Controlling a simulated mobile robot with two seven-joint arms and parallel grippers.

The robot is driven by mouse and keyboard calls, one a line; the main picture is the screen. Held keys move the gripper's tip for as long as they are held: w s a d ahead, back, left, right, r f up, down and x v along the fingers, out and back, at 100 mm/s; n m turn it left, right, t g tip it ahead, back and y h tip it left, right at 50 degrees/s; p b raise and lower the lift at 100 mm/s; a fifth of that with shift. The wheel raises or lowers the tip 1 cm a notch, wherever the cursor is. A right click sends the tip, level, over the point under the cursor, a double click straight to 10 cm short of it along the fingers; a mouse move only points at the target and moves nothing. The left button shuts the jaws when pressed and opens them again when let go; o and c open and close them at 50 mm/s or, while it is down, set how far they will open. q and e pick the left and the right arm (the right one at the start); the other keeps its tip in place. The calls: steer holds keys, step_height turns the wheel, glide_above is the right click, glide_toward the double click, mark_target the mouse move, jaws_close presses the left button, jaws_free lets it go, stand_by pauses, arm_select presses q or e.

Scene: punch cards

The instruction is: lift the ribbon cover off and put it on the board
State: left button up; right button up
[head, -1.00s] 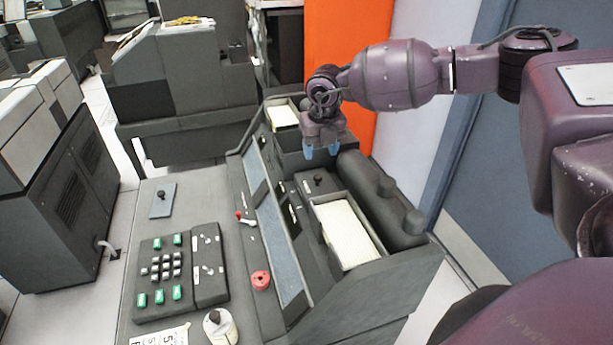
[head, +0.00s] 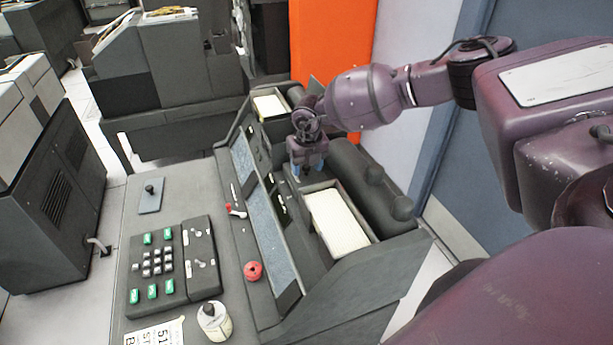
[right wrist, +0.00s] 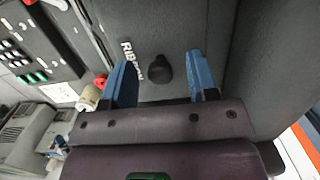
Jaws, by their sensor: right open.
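The ribbon cover (right wrist: 178,25) is a dark grey panel with a white "RIBBON" label and a round black knob (right wrist: 159,69), in the right wrist view. My right gripper (right wrist: 162,68) is open, its two blue fingers standing on either side of the knob with gaps. In the head view the right gripper (head: 307,170) hangs over the cover and hides most of it. A flat grey worktop (head: 200,178) lies to the left, with a blue-grey plate (head: 150,205) on it bearing a black knob. I cannot tell which surface is the board. My left gripper is out of view.
A tray of pale cards (head: 337,222) is close in front of the gripper, beside a dark rounded housing (head: 373,185).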

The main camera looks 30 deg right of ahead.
steer(key=shift+f, duration=0.3)
steer(key=shift+c, duration=0.2)
steer(key=c, duration=0.9)
jaws_close()
step_height(320, 180, up, 20)
step_height(320, 180, up, 4)
steer(key=p, duration=0.2)
glide_above(306, 166)
steer(key=shift+d, duration=0.1)
